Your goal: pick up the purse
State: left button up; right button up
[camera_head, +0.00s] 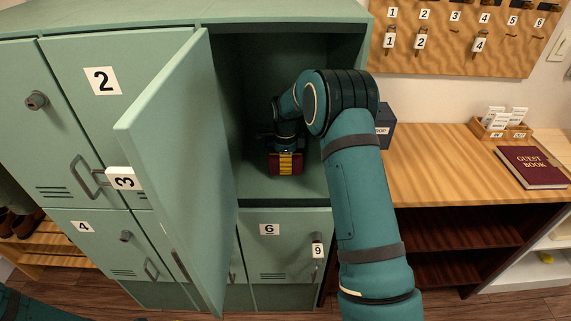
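The purse (273,165), a small dark red thing with a yellow band down its middle, sits inside the open upper locker compartment (250,188). My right arm reaches into this compartment from the front right. My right gripper (284,147) is directly behind and above the purse, at its top edge. The fingertips are dark, small and partly hidden, so I cannot tell whether they are closed on the purse or only touch it. Only a bit of my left arm shows at the bottom left corner; the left gripper is out of view.
The locker door (180,170) marked 3 stands open toward me, left of the compartment. The compartment's right wall is close to my arm. A wooden counter (430,165) on the right holds a dark drop box (386,128), a card tray (500,130) and a guest book (532,167).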

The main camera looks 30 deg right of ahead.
jog(key=shift+c, duration=0.9)
jog(key=shift+r, duration=0.1)
notch_tip(320, 180, up, 10)
jog(key=shift+f+p, duration=0.1)
jog(key=shift+p, duration=0.35)
